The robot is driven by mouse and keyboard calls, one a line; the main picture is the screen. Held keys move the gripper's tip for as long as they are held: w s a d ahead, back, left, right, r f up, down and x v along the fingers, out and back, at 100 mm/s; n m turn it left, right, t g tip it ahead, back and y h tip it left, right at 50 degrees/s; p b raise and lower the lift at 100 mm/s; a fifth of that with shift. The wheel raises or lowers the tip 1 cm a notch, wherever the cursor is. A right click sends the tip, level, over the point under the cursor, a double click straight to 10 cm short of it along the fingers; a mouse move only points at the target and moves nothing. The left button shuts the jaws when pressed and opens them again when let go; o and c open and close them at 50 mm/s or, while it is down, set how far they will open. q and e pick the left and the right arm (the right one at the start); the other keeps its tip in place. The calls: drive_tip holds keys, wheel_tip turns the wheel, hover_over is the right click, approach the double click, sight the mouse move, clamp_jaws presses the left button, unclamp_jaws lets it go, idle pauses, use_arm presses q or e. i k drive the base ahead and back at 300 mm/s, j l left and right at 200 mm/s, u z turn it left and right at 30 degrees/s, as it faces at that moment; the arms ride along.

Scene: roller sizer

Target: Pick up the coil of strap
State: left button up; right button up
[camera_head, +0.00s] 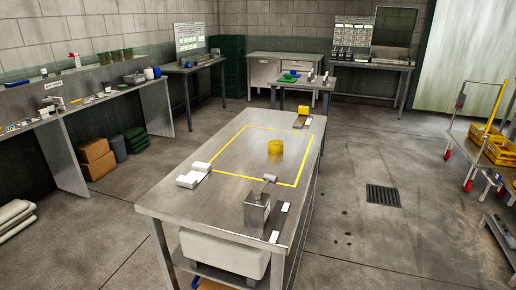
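A short yellow cylinder (275,147), which looks like the coil of strap, sits on the steel table (165,205). It is inside the yellow-lined rectangle, toward its right side, and nothing covers it. Its fine detail is too small to make out. Neither of my grippers shows in the head view.
White blocks (190,181) lie at the table's left edge. A metal box (257,208) stands at the near right, with white pieces beside it. A smaller yellow object (305,110) is at the far right corner. The marked area around the cylinder is clear. A cart (480,131) stands right.

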sight(275, 146)
drive_tip(key=i+l+u, duration=0.15)
drive_tip(key=u, duration=0.25)
drive_tip(key=i+l+u, duration=0.1)
drive_tip(key=u, duration=0.3)
drive_tip(key=l+u, duration=0.45)
drive_tip(key=i+j, duration=0.05)
drive_tip(key=j, duration=0.05)
